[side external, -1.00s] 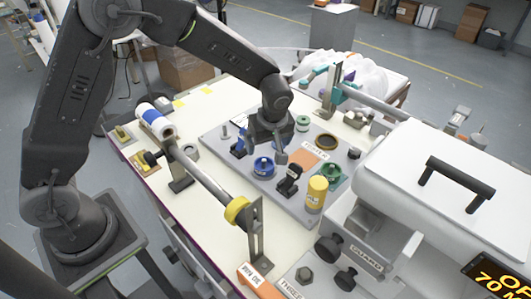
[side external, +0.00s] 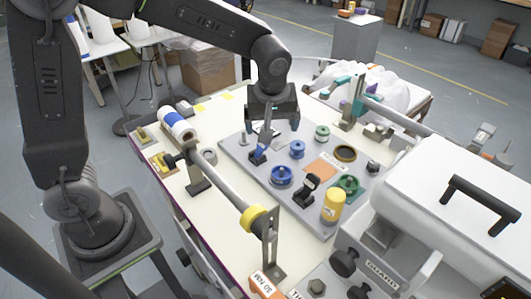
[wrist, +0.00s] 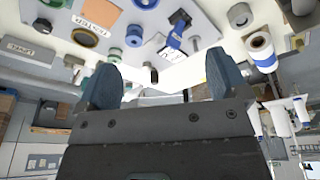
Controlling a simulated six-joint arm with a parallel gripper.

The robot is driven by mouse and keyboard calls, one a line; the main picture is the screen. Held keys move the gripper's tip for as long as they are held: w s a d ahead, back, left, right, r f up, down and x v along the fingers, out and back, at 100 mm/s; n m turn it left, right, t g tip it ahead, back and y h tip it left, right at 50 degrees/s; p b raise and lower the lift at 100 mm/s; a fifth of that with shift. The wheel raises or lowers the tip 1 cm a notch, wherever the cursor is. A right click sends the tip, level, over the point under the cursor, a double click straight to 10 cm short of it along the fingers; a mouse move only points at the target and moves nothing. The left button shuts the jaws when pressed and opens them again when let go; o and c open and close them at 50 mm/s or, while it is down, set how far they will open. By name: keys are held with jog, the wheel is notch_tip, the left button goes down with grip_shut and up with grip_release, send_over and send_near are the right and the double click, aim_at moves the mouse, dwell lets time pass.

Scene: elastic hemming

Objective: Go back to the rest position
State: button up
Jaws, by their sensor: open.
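My gripper (side external: 272,127) hangs in the air above the back left part of the grey board (side external: 243,160), fingers pointing down. In the wrist view (wrist: 158,85) its two blue-grey fingers stand wide apart with nothing between them. On the board are a blue-and-black clip (side external: 259,152), a blue spool (side external: 297,149), a larger blue knob (side external: 281,176), a black clip (side external: 307,190), a yellow cylinder (side external: 333,205) and green pieces (side external: 346,186). In the wrist view the blue clip (wrist: 176,32) lies beyond the fingers, clear of them.
A horizontal bar (side external: 222,185) with a yellow collar (side external: 254,218) runs along the table's near left side. A blue-and-white roll (side external: 177,124) lies at its far end. A white machine (side external: 440,195) with a black handle stands at the right. The air around the gripper looks clear.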

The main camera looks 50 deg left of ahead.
jog(key=s+a+r+m+t+h, duration=0.1)
jog(key=s+r+m, duration=0.3)
jog(key=s, duration=0.5)
jog(key=s+a+r+m+t+h, duration=0.1)
jog(key=s+r+m, duration=0.3)
jog(key=s, duration=0.6)
jog(key=m+t, duration=0.1)
jog(key=m, duration=0.1)
jog(key=shift+s+a+m+t, duration=0.2)
jog(key=shift+s+m+t, duration=0.05)
jog(key=shift+m+t, duration=0.05)
jog(key=m+g+y, duration=0.4)
jog(key=m, duration=1.9)
send_over(282, 169)
jog(key=s+d, duration=0.2)
jog(key=d, duration=0.3)
notch_tip(282, 169, down, 16)
jog(key=shift+n, duration=0.3)
jog(key=x, duration=1.3)
jog(key=shift+w+a, duration=0.15)
jog(key=shift+a, duration=0.3)
